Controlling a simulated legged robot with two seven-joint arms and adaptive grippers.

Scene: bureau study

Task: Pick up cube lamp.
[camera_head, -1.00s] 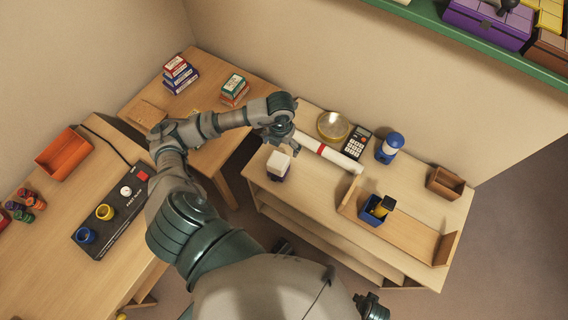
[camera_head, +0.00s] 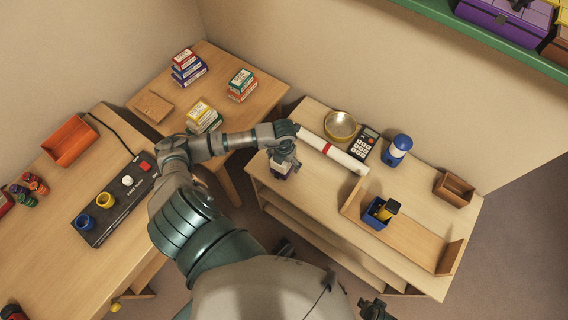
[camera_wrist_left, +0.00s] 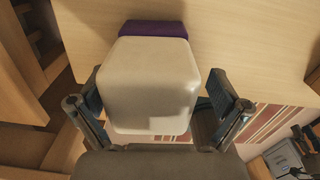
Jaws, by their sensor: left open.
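The cube lamp is a white rounded cube with a purple base. It stands near the left end of the wooden desk (camera_head: 317,182) and is mostly hidden by my left gripper (camera_head: 285,160) in the head view. In the left wrist view the white cube (camera_wrist_left: 155,85) fills the middle, with the purple base (camera_wrist_left: 153,29) beyond it. My left gripper (camera_wrist_left: 160,108) is open, one finger on each side of the cube. I cannot tell whether either finger touches it.
A white roll with a red band (camera_head: 332,151) lies close behind the gripper. A brass bowl (camera_head: 340,126), a calculator (camera_head: 362,143), a blue-and-white jar (camera_head: 397,150) and a blue box (camera_head: 378,213) stand farther right. Stacked boxes (camera_head: 201,117) stand on the side table.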

